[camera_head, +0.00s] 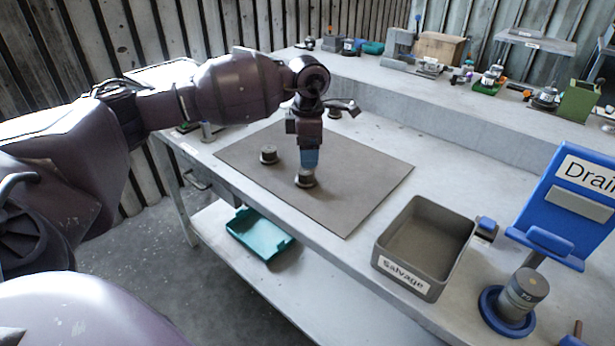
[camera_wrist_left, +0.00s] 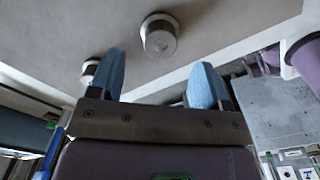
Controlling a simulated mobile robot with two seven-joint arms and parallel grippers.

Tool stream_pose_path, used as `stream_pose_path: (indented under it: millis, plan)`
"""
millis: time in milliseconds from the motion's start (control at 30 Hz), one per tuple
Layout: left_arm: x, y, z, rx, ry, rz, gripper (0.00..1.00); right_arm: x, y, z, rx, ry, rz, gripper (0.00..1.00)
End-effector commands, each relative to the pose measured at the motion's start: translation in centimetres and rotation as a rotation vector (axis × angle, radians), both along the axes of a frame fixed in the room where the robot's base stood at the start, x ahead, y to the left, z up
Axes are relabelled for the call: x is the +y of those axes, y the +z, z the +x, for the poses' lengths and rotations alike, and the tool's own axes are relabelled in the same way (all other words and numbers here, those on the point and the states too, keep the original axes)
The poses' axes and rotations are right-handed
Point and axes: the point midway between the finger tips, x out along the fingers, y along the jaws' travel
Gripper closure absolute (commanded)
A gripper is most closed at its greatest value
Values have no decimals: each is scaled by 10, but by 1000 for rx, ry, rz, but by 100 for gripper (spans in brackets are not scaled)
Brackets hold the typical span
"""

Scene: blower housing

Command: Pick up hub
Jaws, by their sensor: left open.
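Two short grey round parts with wider, flange-like bases stand on the brown mat (camera_head: 362,190); I cannot tell which is named the hub. One round part (camera_head: 305,180) is directly under my left gripper (camera_head: 309,166), its top partly hidden by the blue fingertips. The other round part (camera_head: 268,154) stands to its left on the mat. In the left wrist view, a round part (camera_wrist_left: 159,36) lies ahead of the gap between the spread, empty blue fingers of my left gripper (camera_wrist_left: 158,78). Another part (camera_wrist_left: 89,69) is partly hidden behind the left finger. My right gripper is not visible.
A grey tray marked Salvage (camera_head: 452,258) stands right of the mat. A blue stand marked Drain (camera_head: 548,228) and a grey cylinder on a blue ring (camera_head: 524,292) are farther right. A teal bin (camera_head: 258,235) sits on the lower shelf. Several items line the back ledge.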

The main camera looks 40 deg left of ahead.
Motion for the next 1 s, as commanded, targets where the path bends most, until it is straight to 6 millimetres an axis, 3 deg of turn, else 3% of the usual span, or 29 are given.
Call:
stream_pose_path:
  millis: [267,600,867,1000]
  plan:
    - [1,-20,-2,1,0,1,29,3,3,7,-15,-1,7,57]
    - [3,-63,-6,2,0,-1,29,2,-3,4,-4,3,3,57]
    - [3,-64,-5,-2,0,1,29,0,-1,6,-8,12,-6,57]
    - [3,-64,-5,-2,0,1,51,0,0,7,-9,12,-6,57]
